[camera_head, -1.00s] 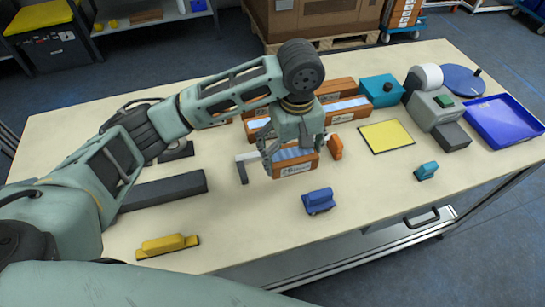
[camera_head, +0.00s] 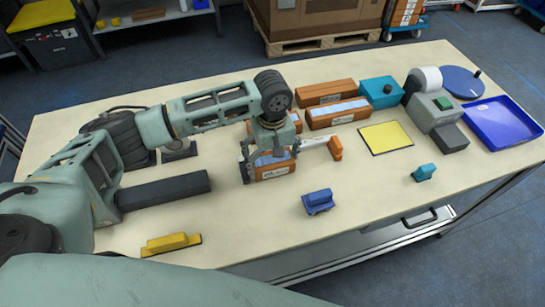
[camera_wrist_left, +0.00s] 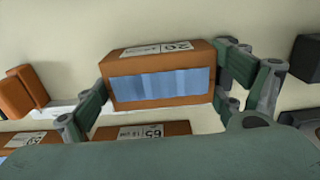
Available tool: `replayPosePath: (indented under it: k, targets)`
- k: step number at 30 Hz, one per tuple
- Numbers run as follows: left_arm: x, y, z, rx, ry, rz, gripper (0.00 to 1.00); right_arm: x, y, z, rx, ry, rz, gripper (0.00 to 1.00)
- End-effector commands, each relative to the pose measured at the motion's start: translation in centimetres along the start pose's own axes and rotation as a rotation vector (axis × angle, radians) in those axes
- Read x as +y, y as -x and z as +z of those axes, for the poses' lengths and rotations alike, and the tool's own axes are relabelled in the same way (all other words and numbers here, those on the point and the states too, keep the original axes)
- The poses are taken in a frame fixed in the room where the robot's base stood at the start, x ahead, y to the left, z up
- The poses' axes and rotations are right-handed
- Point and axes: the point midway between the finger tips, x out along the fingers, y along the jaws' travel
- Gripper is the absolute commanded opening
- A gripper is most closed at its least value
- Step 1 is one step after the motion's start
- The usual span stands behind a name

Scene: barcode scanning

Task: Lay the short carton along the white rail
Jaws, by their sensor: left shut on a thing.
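My left gripper (camera_head: 270,163) is shut on the short carton (camera_head: 276,173), an orange box with a blue window and a white label. In the left wrist view the short carton (camera_wrist_left: 160,88) sits between the two fingers (camera_wrist_left: 165,82). The white rail (camera_head: 315,141) runs behind the carton, with an orange block (camera_head: 335,148) at its right end. The carton and gripper hide much of the rail. The rail also shows in the wrist view (camera_wrist_left: 62,112). I cannot tell whether the carton touches the rail or the table. My right gripper is not in view.
Orange cartons (camera_head: 325,92) (camera_head: 340,118) lie behind the rail; another is partly hidden by my arm. A dark bar (camera_head: 165,190) lies left. Yellow (camera_head: 170,243), blue (camera_head: 318,201) and teal (camera_head: 424,173) handled blocks stand in front. A yellow mat (camera_head: 386,137) lies right.

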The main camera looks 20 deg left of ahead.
Motion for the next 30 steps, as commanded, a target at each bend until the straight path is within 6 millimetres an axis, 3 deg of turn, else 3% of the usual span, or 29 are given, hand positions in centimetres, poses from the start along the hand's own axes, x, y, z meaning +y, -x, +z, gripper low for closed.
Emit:
replayPosePath:
  k: [3, 4, 7, 20, 25, 30]
  targets:
    - [0.0, -0.1, 0.0, 0.000, 0.001, 0.001, 0.49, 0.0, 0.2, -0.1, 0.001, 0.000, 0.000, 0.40]
    - [0.0, -0.2, 0.0, 0.000, 0.001, 0.000, 0.91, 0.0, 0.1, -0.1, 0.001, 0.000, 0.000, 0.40]
    - [0.0, -0.2, 0.0, 0.000, 0.001, 0.000, 1.00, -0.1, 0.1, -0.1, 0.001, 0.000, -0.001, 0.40]
    - [0.0, 0.1, 0.0, 0.001, 0.000, 0.001, 1.00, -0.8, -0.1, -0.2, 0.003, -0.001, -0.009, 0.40]
    - [0.1, 2.4, -0.1, 0.002, -0.001, 0.004, 1.00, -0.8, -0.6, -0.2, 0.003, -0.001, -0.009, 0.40]
    - [0.1, 6.1, -0.1, 0.003, 0.000, 0.004, 1.00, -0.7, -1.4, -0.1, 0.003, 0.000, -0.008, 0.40]
